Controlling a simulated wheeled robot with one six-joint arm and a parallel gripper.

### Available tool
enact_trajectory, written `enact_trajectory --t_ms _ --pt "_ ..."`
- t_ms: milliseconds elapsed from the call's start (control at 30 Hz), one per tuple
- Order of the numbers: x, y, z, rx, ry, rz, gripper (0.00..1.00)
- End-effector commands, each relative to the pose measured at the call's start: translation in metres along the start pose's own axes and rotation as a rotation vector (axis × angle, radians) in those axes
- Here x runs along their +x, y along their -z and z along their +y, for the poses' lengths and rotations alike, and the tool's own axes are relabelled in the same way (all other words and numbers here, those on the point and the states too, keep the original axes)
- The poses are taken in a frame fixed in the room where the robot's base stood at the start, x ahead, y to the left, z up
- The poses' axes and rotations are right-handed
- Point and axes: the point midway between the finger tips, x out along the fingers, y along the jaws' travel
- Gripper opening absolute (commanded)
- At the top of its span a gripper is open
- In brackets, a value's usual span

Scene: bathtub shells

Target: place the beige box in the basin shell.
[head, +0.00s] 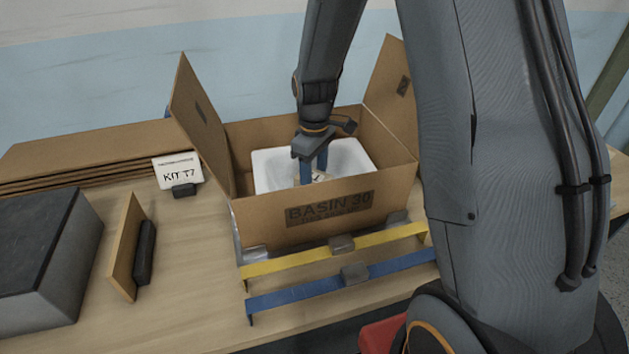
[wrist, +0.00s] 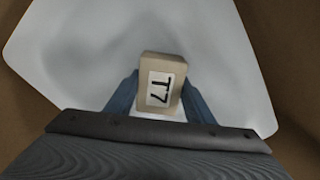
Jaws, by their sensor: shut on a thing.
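The beige box (wrist: 158,67) with a white T7 label is between the blue fingers of my gripper (wrist: 160,95) in the wrist view. My gripper (head: 313,170) is shut on it and points down inside the white basin shell (head: 353,157). The basin shell also fills much of the wrist view (wrist: 215,45), behind and around the box. In the head view the beige box (head: 320,176) shows only in part, behind the carton's front wall. I cannot tell whether the box touches the basin floor.
The basin shell sits in an open cardboard carton (head: 270,222) marked BASIN 30, with raised flaps at left (head: 197,120) and right. A yellow strap (head: 300,262) and a blue strap (head: 310,296) lie in front. A KIT T7 card (head: 178,170) and a dark box (head: 40,255) stand left.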

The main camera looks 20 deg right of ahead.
Motion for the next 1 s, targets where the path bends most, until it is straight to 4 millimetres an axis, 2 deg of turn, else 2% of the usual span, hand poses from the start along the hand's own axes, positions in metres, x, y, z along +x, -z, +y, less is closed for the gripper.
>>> enact_trajectory --t_ms 133,533,567,633,1000 --pt "0.012 0.000 0.000 0.000 0.000 0.000 0.20" --pt "0.017 0.000 0.000 0.000 -0.001 0.001 0.20" --pt "0.016 0.000 0.000 0.000 -0.001 0.001 0.53" --pt "0.016 0.000 0.000 0.000 -0.001 0.001 0.65" --pt "0.013 0.000 0.000 0.000 -0.001 0.001 0.67"
